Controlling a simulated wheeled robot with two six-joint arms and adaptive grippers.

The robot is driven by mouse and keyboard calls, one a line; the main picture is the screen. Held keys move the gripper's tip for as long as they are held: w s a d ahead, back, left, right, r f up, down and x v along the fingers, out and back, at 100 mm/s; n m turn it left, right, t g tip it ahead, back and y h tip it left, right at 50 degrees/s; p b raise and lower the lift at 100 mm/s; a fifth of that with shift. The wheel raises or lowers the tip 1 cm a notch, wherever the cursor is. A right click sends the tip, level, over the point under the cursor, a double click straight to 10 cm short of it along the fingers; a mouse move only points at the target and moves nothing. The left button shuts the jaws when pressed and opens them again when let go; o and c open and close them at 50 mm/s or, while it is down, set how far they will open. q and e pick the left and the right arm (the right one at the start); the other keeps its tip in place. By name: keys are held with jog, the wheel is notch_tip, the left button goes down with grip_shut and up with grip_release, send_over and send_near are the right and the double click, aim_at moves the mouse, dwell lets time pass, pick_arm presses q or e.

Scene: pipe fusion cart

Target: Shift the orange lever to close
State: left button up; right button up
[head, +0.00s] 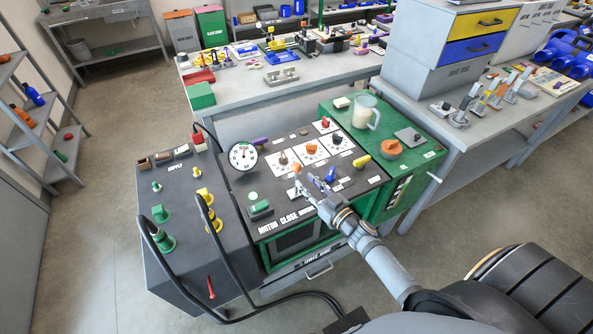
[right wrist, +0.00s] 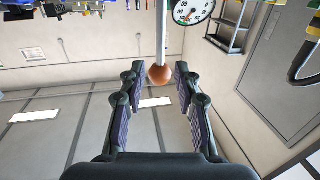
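The orange lever shows in the right wrist view as an orange ball knob (right wrist: 160,74) on a pale straight shaft. In the head view its small orange knob (head: 297,168) stands over the front of the dark control panel, near the printed word CLOSE. My right gripper (head: 303,190) is at the lever, above the panel's front edge. In the right wrist view its two fingers (right wrist: 157,78) are spread on either side of the knob, with a visible gap on each side. The lever's base is hidden in the wrist view. My left gripper is not in view.
A pressure gauge (head: 243,156), a blue lever (head: 331,174) and a green switch (head: 260,209) stand on the panel near the gripper. A grey supply box (head: 185,225) with black hoses is at left. A green cabinet top (head: 340,117) with a clear jug (head: 366,112) lies behind right.

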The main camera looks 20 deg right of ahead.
aim_at(297, 174)
jog(key=x, duration=0.6)
jog(key=shift+p, duration=0.3)
jog(key=shift+c, duration=0.2)
grip_shut()
